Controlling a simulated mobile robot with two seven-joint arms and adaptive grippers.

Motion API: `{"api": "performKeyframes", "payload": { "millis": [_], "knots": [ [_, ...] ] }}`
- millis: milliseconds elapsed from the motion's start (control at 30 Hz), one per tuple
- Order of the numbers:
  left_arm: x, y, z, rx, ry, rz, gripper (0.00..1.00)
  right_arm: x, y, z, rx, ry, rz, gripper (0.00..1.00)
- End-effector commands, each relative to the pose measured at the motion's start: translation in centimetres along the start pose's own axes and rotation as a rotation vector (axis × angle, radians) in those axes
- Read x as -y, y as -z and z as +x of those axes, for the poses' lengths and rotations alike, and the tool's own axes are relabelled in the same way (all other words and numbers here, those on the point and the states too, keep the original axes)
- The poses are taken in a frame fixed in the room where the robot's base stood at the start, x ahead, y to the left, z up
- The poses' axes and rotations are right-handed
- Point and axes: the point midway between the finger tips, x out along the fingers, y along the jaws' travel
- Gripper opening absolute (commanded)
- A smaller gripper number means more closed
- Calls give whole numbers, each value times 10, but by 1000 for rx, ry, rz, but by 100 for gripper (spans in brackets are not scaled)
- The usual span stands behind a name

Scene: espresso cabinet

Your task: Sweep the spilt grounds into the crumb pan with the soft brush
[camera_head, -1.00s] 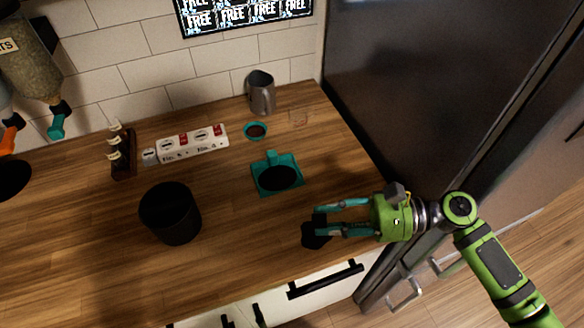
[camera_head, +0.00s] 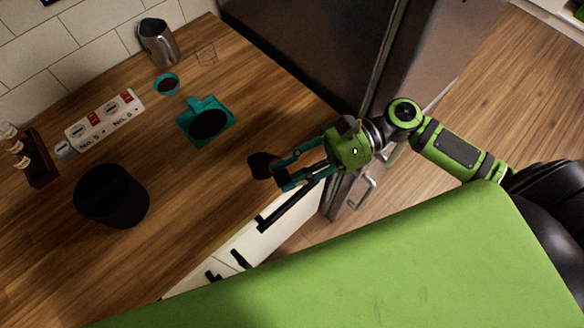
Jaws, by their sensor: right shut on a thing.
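My right gripper (camera_head: 276,170) is over the front right edge of the wooden counter. Its teal fingers are shut on a small dark thing (camera_head: 260,164), whose shape is too dark to tell whether it is the soft brush. A teal square tray (camera_head: 226,127) with a tab and a dark round middle lies on the counter, up and left of the gripper and apart from it. I cannot tell whether it is the crumb pan. A small teal dish (camera_head: 166,84) with brown contents is behind it. I can make out no loose grounds. My left gripper is out of view.
A black bin (camera_head: 111,196) stands at left. A white numbered block (camera_head: 105,122) and a dark wooden rack (camera_head: 31,160) are behind it. A metal pitcher (camera_head: 159,42) and a small clear thing (camera_head: 207,53) are at the back. A dark fridge (camera_head: 310,45) borders the counter at right.

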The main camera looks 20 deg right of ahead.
Motion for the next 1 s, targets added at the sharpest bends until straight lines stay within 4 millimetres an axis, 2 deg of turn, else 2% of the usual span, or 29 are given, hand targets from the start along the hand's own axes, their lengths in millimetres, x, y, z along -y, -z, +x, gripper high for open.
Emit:
{"api": "performKeyframes", "payload": {
  "millis": [33,467,1000],
  "knots": [
    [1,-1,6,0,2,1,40,-3,5,1,0,0,-1,0],
    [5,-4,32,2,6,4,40,-18,24,4,0,0,-1,0],
    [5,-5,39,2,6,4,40,9,38,20,0,1,-2,0]
  ]
}}
